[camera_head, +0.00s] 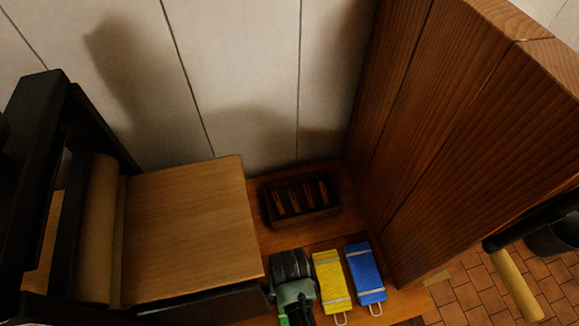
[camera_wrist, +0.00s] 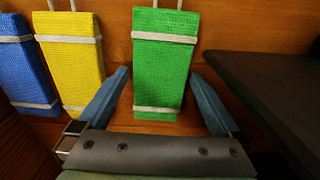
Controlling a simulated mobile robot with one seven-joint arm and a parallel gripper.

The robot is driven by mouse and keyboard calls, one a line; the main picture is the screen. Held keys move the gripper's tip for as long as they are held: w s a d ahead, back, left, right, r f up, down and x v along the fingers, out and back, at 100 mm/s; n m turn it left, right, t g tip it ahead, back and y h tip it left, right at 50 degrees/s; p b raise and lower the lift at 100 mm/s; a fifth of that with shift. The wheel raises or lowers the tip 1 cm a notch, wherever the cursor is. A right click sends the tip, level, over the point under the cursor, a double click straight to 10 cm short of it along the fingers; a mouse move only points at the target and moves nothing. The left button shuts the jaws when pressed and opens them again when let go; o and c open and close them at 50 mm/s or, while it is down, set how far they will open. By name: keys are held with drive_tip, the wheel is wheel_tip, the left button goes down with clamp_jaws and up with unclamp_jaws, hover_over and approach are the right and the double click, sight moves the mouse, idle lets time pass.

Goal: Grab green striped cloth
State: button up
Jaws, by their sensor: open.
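The green striped cloth (camera_wrist: 160,70) stands out in the middle of the wrist view, a flat green block with pale bands near its top and bottom and a loop at the top edge. My gripper (camera_wrist: 160,76) is open, with one blue finger on each side of the cloth's lower part; I cannot tell whether they touch it. In the head view my gripper (camera_head: 293,292) covers most of the green cloth, and only a sliver of it (camera_head: 283,320) shows at the bottom.
A yellow cloth (camera_head: 332,283) and a blue cloth (camera_head: 365,273) lie close beside it on the wooden surface. A dark box with wooden pieces (camera_head: 300,203) is behind them. A tall wooden panel (camera_head: 440,130) rises at the right. A dark slab (camera_wrist: 265,90) is close at the wrist view's right.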

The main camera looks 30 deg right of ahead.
drive_tip(key=c, duration=1.2)
drive_tip(key=shift+r, duration=0.1)
